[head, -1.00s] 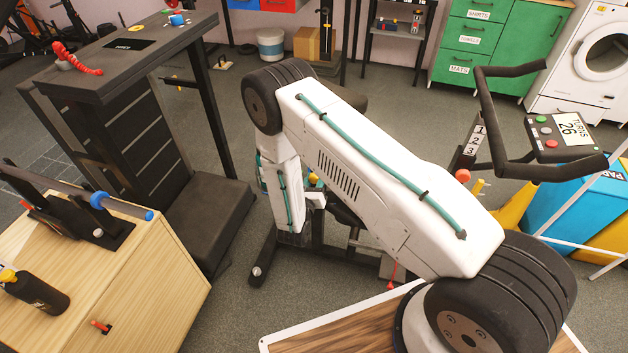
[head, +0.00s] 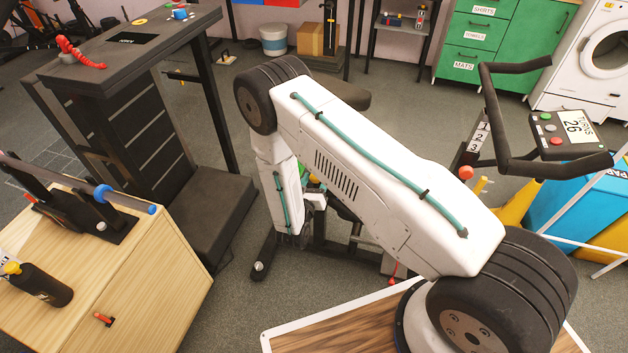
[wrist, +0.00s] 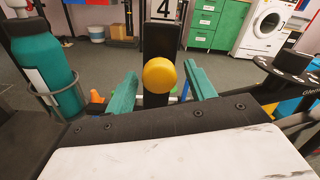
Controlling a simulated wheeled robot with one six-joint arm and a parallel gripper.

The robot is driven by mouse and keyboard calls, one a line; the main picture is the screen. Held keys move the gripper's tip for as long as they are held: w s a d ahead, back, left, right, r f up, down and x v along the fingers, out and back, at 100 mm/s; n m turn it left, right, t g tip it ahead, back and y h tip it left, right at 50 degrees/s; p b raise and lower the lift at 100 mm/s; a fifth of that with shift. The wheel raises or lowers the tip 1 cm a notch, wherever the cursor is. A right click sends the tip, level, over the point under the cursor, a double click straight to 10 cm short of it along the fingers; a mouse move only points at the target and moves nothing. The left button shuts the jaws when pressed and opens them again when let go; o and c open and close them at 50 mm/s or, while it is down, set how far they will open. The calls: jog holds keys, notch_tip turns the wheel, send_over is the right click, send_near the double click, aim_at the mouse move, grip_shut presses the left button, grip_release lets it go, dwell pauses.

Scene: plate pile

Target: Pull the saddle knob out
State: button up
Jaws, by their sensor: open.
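The yellow round saddle knob (wrist: 159,75) faces me in the wrist view, in front of a dark upright post with a card marked 4 (wrist: 164,10). My gripper (wrist: 160,84) is open, with one teal finger on each side of the knob and a gap on both sides. I cannot tell how deep the knob sits between the fingers. In the head view the dark saddle (head: 345,93) shows behind my arm. My arm hides most of the bike's middle, and the gripper is not clear there.
A teal bottle (wrist: 45,65) in a holder stands left of my gripper in the wrist view. The bike's handlebar (head: 500,120) and console (head: 567,127) are at the right in the head view. A dark desk (head: 130,45) and wooden cabinet (head: 150,270) stand at left.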

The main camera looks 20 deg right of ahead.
jog(key=v, duration=0.7)
jog(key=shift+s+a, duration=0.2)
jog(key=shift+a, duration=0.1)
